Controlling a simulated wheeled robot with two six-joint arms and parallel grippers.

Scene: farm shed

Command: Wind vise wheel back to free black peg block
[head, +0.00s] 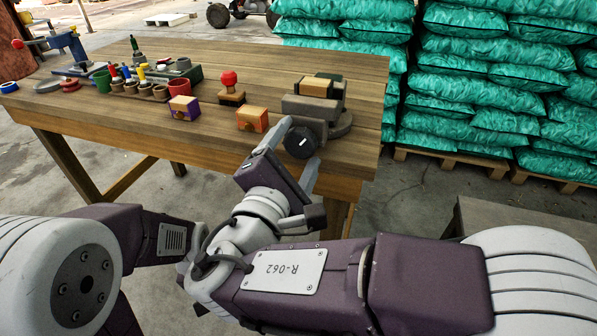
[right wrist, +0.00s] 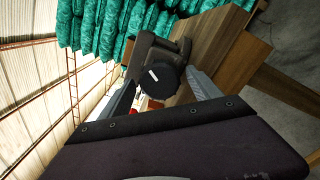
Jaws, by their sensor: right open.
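The grey vise (head: 306,106) stands near the table's right end. Its round black wheel (head: 299,142) has a short white mark and faces me; the wheel also shows in the right wrist view (right wrist: 160,82). A block with a tan wooden top (head: 316,87) sits at the vise jaws, a dark green part behind it. I cannot make out a black peg. My right gripper (head: 301,148) is open, its fingers on either side of the wheel; I cannot tell whether they touch it. My left gripper is not in view.
On the wooden table (head: 235,60) stand an orange-faced block (head: 252,119), a purple-faced block (head: 184,108) and a red-knobbed block (head: 230,88). Cups and pegs crowd the left, with a blue vise (head: 68,46) beyond. Green sacks (head: 480,90) are stacked on pallets behind.

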